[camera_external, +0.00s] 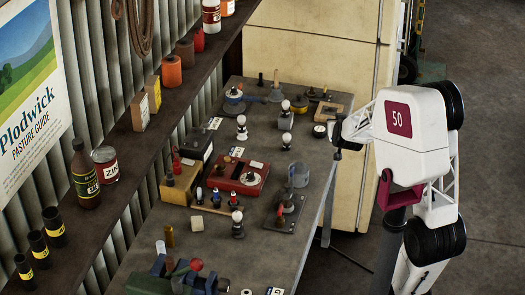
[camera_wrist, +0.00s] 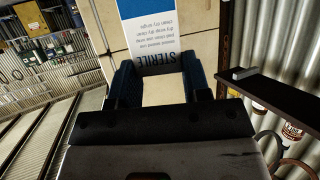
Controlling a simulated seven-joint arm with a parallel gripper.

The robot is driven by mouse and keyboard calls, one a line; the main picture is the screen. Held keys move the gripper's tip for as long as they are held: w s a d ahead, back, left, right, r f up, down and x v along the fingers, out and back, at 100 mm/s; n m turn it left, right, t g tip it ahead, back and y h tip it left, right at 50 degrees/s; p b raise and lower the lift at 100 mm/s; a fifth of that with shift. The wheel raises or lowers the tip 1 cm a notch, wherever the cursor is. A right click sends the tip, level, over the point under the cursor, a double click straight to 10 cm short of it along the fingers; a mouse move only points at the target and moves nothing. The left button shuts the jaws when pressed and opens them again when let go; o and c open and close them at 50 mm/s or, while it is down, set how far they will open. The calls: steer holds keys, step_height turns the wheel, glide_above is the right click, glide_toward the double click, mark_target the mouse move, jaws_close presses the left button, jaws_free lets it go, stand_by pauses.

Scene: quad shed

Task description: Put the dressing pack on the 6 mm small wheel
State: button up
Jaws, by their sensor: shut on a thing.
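My gripper (camera_wrist: 160,78) is shut on the dressing pack (camera_wrist: 160,30), a white pack with a blue panel and the word STERILE. In the wrist view the pack sticks out beyond the two dark fingers. In the outside view my gripper (camera_external: 338,136) is above the right edge of the workbench, near its far end; the pack cannot be made out there. I cannot tell which item is the 6 mm small wheel; the markings on the small cards are too small to read.
A shelf (camera_external: 135,165) with bottles and cans runs along the left. A cream cabinet (camera_external: 310,45) stands behind. Open floor lies right.

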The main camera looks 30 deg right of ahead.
steer(key=shift+f, duration=0.7)
steer(key=w+d+f, duration=0.1)
steer(key=w+d, duration=0.3)
steer(key=w, duration=1.1)
steer(key=shift+w+f, duration=0.2)
steer(key=shift+w, duration=0.05)
steer(key=shift+f, duration=0.1)
steer(key=shift+f, duration=1.7)
steer(key=shift+f, duration=0.1)
steer(key=o, duration=0.9)
